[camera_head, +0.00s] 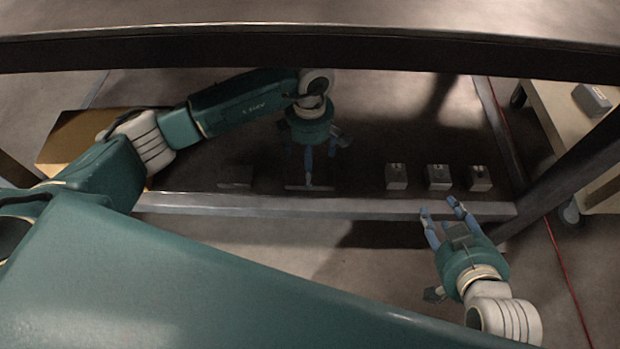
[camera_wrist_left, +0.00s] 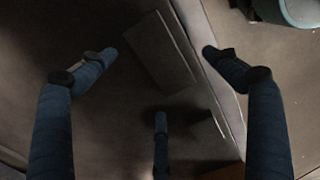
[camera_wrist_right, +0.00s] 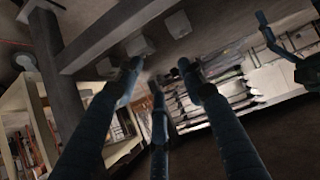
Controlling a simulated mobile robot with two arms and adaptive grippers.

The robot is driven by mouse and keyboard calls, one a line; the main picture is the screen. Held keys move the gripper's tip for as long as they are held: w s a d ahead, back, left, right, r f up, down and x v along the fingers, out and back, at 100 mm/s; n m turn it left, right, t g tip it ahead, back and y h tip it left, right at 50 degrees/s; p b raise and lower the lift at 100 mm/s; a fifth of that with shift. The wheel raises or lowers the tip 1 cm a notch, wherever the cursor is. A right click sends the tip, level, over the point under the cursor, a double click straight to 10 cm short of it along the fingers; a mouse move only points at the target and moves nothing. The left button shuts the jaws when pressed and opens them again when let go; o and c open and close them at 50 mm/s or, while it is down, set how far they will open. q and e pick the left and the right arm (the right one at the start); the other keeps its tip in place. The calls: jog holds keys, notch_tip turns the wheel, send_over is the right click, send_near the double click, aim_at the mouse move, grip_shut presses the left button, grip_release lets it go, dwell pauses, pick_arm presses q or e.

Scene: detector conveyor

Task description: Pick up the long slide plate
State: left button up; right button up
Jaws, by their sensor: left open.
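A thin flat grey plate, which looks like the long slide plate (camera_head: 300,187), lies low under the table behind the front crossbar. In the left wrist view the plate (camera_wrist_left: 158,52) is a dark rectangle between the spread fingers. My left gripper (camera_head: 316,160) points down just above the plate, partly covering it in the head view. Its fingers (camera_wrist_left: 157,62) are open, and no grip on the plate shows. My right gripper (camera_head: 438,208) is open and empty in front of the crossbar, to the right of the plate.
Several small grey boxes (camera_head: 396,177) stand in a row to the right of the plate. A dark flat block (camera_head: 235,176) lies to its left. The crossbar (camera_head: 250,205) and tabletop (camera_head: 310,38) bound the space. A cardboard box (camera_head: 75,137) is at left.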

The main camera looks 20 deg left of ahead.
aim_at(323, 178)
pick_arm(q)
jog(key=shift+f, duration=0.4)
jog(key=f, duration=0.1)
jog(key=f+b, duration=0.1)
jog(key=f, duration=0.2)
jog(key=shift+w+f+b, duration=0.3)
jog(key=shift+w+b, duration=0.05)
jog(key=shift+b, duration=0.05)
jog(key=c, duration=1.8)
jog(key=shift+w+r, duration=0.1)
jog(key=shift+c, duration=1.4)
pick_arm(e)
jog(key=w+a+r+t+y, duration=0.1)
jog(key=w+r+t, duration=0.3)
jog(key=r, duration=0.5)
jog(key=shift+w+a+t+y, duration=0.3)
jog(key=shift+w+a+t, duration=0.1)
jog(key=shift+a, duration=0.3)
pick_arm(q)
jog(key=shift+r, duration=0.1)
